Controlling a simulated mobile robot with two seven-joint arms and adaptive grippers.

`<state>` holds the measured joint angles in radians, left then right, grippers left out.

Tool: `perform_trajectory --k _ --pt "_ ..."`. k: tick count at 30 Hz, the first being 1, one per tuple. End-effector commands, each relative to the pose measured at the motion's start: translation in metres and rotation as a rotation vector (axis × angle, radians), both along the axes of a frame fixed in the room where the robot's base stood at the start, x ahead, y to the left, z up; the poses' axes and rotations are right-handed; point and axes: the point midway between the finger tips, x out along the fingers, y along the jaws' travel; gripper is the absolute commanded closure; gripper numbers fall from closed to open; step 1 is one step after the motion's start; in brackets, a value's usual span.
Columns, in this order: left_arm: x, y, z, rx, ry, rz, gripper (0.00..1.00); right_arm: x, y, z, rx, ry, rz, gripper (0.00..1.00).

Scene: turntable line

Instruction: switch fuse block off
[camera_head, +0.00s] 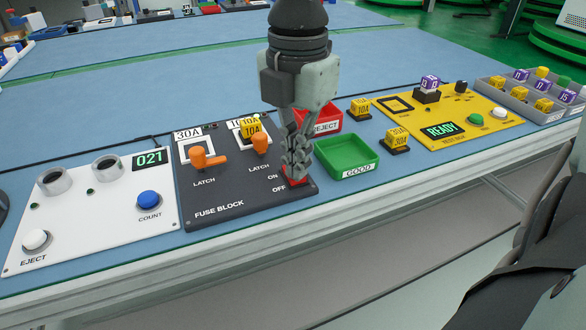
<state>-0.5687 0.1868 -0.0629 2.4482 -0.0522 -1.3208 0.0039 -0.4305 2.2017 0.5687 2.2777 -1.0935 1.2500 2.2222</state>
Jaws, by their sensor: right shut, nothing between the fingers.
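The fuse block (225,196) is a dark panel with two orange latches and ON and OFF labels at its right side. The left latch (208,160) sits by an empty-looking socket marked 30A. The right latch (260,145) sits by a yellow 10A fuse (251,129). My right gripper (296,172) is shut and empty, pointing down over the panel's right edge by the ON/OFF labels. A red part (296,182) shows at its fingertips; the rest of the switch is hidden, so its position cannot be told. My left gripper is not in view.
A white panel (105,222) with buttons lies left. A green GOOD tray (346,157) and a red REJECT tray (322,119) stand close right of my gripper. Yellow fuses (397,139), a yellow tester (440,118) and a grey tray (540,103) are farther right.

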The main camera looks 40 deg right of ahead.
Motion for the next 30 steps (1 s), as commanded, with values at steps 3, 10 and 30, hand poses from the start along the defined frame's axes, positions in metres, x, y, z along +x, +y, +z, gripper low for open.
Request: perform_trajectory --k 3,10,30 --pt "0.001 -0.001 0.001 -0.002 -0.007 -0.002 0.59 0.0 0.0 -0.001 0.0 0.0 0.0 1.0" --pt "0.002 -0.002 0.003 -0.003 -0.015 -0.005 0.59 0.0 0.0 0.0 0.0 0.0 0.0 1.0" --pt "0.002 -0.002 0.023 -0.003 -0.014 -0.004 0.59 0.0 0.0 0.051 0.0 -0.001 -0.001 1.0"
